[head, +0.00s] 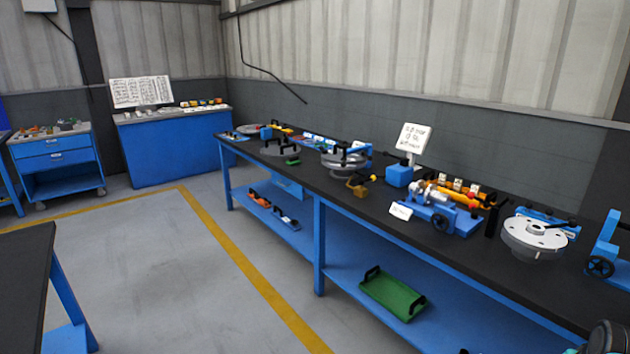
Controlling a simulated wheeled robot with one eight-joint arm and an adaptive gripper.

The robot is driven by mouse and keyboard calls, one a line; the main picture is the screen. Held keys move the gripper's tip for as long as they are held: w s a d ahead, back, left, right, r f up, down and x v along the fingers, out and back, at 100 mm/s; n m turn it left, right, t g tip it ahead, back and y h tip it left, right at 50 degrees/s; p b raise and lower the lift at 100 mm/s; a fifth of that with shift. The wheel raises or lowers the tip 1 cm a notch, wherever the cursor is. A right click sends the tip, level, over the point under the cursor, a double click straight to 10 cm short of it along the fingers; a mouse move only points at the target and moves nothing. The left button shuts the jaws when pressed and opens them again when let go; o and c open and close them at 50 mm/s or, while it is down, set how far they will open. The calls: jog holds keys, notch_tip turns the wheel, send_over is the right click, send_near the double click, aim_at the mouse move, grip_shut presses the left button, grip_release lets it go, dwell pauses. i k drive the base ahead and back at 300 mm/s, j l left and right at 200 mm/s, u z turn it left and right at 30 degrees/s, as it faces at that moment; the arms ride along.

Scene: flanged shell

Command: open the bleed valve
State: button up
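I cannot tell for certain which part is the bleed valve. A small brass-coloured fitting (357,188) with a dark lever and a yellow tip sits at the front edge of the long bench, in the middle of the picture. To its right, a blue fixture (460,222) holds a silver metal body (432,192) with a red end piece (473,204). A black handwheel (440,223) is on the fixture's front. These parts are too small for me to tell open from shut. My gripper's fingers do not show.
The long black-topped bench (400,262) also carries a round flanged disc (537,235), a blue clamp (606,240) and a white sign (413,138). A green tray (393,294) lies on its lower shelf. Another table (22,275) stands at left. Grey floor (165,265) between is clear.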

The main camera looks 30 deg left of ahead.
aim_at(373, 178)
jog(key=u, duration=1.05)
